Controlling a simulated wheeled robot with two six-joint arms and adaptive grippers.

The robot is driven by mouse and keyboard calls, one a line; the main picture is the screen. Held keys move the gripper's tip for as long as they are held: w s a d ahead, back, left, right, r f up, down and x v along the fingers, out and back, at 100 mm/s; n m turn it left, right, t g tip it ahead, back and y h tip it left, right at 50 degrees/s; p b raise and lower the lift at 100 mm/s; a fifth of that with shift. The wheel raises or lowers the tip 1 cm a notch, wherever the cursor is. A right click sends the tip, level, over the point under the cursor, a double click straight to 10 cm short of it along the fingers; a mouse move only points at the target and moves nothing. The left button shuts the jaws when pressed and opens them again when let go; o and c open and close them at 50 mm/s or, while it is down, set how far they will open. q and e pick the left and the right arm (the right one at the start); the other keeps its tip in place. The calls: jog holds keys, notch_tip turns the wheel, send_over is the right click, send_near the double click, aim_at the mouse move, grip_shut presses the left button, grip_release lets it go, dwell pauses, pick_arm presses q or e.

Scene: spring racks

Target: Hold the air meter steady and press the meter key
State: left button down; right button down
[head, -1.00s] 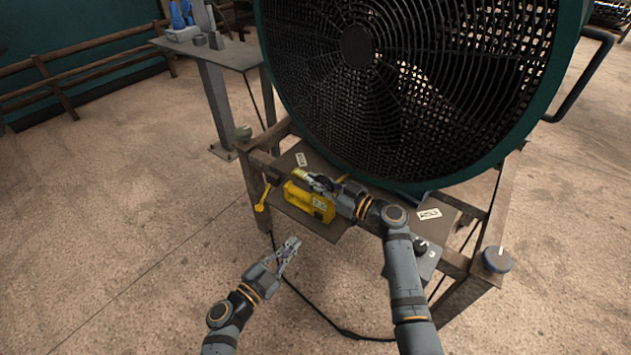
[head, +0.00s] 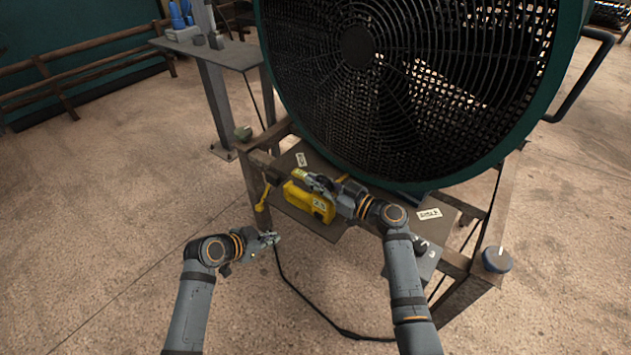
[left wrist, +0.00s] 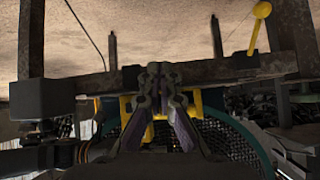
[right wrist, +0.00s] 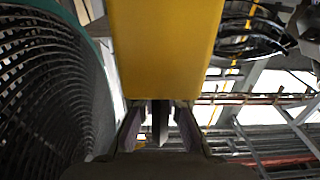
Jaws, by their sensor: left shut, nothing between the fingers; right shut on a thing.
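The yellow air meter (head: 325,213) sits on the stand's plate below the big fan, with a small pale display on its front. My right gripper (head: 312,180) is shut on it at its upper side. In the right wrist view its yellow body (right wrist: 165,45) fills the space ahead of the fingers (right wrist: 160,125). My left gripper (head: 272,238) is shut and empty, left of and below the meter, apart from it. In the left wrist view its closed fingertips (left wrist: 160,72) cover part of the yellow meter (left wrist: 196,102). I cannot make out the meter key.
The large round fan (head: 360,100) stands close behind. A yellow lever (head: 262,196) hangs at the stand's left corner. A grey box with knobs (head: 425,262) is at the right. A dark cable (head: 300,292) lies on the floor, which is otherwise clear at the left.

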pick_arm(q)
jog(key=s+d+r+m+g+h, duration=0.3)
jog(key=s+d+r+m+h, duration=0.1)
jog(key=s+d, duration=0.1)
send_near(324, 222)
jog(key=x, duration=0.4)
jog(key=shift+s+d+f, duration=0.1)
jog(key=shift+s+f, duration=0.1)
jog(key=shift+f, duration=0.1)
jog(key=shift+w, duration=0.1)
dwell(1.0)
jog(key=shift+w+d, duration=0.25)
dwell(0.4)
jog(key=shift+s+a, duration=0.25)
jog(key=shift+s, duration=0.1)
jog(key=shift+s+a, duration=0.1)
